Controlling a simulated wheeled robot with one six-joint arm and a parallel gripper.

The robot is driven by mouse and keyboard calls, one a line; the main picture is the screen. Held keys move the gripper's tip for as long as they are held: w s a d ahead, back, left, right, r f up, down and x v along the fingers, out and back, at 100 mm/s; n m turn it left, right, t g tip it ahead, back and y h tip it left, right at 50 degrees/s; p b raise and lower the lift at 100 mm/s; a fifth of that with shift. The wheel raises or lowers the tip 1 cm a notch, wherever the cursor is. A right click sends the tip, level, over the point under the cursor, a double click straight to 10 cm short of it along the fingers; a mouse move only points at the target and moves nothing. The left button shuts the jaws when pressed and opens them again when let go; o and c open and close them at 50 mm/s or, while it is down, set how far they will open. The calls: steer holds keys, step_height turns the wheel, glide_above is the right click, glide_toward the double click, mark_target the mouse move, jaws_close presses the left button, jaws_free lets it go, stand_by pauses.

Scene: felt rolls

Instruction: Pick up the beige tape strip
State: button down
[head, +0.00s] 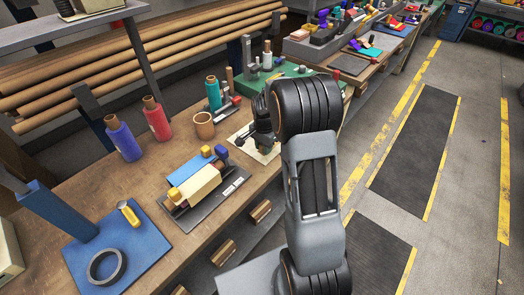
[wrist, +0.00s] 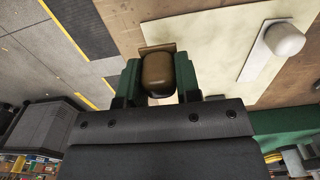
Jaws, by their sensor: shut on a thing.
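My gripper (wrist: 158,80) has green fingers, and they are closed on the two sides of a brown rounded piece (wrist: 158,72). A flat tan edge of it, or of something behind it, shows just beyond. I cannot make out for sure that this is the beige tape strip. In the head view my gripper (head: 262,138) is low over a pale cream sheet (head: 268,156) near the bench's front edge. The sheet also fills the upper middle of the wrist view (wrist: 215,45). The held piece is hidden or too small in the head view.
A brown cup (head: 204,126), purple (head: 123,138) and red (head: 157,119) rolls, and a dark board (head: 228,186) with a beige block (head: 196,186) are to the left. A green mat (head: 283,86) lies behind.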

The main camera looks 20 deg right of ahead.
steer(key=s+a+r+b, duration=0.1)
steer(key=s+r, duration=0.6)
steer(key=s, duration=0.5)
steer(key=shift+a+r, duration=0.25)
steer(key=shift+r, duration=0.1)
